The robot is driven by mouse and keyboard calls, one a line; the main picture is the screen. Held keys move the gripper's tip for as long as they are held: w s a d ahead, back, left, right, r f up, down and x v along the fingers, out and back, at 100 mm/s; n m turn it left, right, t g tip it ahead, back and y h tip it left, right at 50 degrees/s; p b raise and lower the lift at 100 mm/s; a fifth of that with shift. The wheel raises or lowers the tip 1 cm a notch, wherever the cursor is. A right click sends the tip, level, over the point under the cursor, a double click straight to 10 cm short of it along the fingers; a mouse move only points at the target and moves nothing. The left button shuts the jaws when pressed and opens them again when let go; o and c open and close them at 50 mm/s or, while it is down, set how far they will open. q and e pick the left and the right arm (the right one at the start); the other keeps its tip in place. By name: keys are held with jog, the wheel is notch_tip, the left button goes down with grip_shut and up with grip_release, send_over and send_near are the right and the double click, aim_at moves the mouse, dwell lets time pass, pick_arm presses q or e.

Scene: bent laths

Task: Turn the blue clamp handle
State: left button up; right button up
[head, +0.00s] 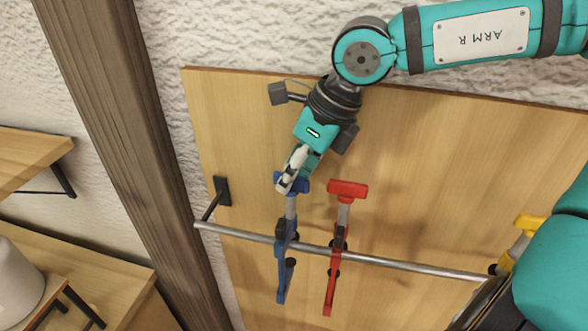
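The blue clamp (282,262) hangs on a metal rail, with its bar pointing down. Its blue handle (304,186) is a crosspiece at the top of a grey shaft. My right gripper (287,183) reaches down from above, and its pale fingertips overlap the middle of the blue handle. Both ends of the handle show on either side of the fingers. The fingers hide the handle's middle, and I cannot tell whether they grip it or only lie in front of it. My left gripper is not in view.
A red clamp (335,265) hangs close to the right of the blue one. A yellow clamp (519,243) is partly hidden at far right. The rail (400,263) crosses a wooden panel (430,180). A dark wooden post (130,130) and shelf (28,158) stand left.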

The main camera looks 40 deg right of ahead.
grip_shut()
jog(key=shift+f+n+y+b, duration=0.15)
jog(key=shift+n+y+b, duration=0.15)
jog(key=shift+n+b, duration=0.45)
jog(key=shift+d+n+g, duration=0.1)
jog(key=shift+n+g, duration=0.2)
jog(key=shift+n, duration=0.25)
jog(key=shift+o, duration=0.3)
grip_release()
jog(key=shift+r, duration=0.2)
